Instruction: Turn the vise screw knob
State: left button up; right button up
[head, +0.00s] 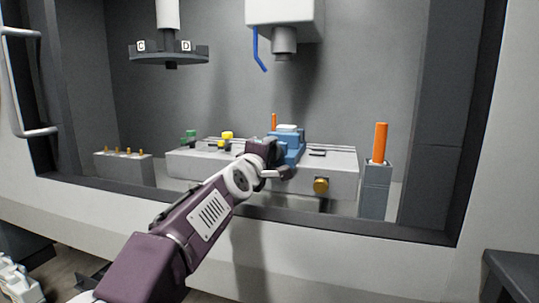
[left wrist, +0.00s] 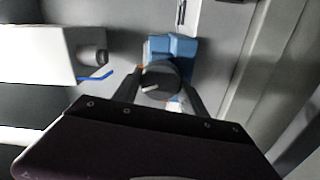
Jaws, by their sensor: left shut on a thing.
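The blue vise (head: 291,149) stands on the grey table block inside the booth; it also shows in the left wrist view (left wrist: 177,46). Its screw knob (left wrist: 160,80) is dark and round with a white mark, and faces my left wrist camera. My left gripper (head: 276,165) is at the front of the vise, and in the head view it hides the knob. In the left wrist view its fingers (left wrist: 161,88) stand on both sides of the knob, shut on it. My right gripper is in neither view.
The grey block (head: 343,165) carries green and yellow parts (head: 227,136) at left and a brass knob (head: 321,185) in front. An orange cylinder (head: 380,142) stands on a post at right. A spindle (head: 284,40) with a blue hose (head: 259,50) hangs above.

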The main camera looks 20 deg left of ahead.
pick_arm(q)
jog(key=m, duration=0.3)
jog(key=shift+m, duration=0.3)
jog(key=shift+m+b, duration=0.4)
jog(key=shift+m, duration=1.4)
jog(key=o, duration=1.4)
jog(key=shift+s, duration=0.1)
jog(key=s+b, duration=0.1)
jog(key=s, duration=0.8)
jog(key=shift+a, duration=0.1)
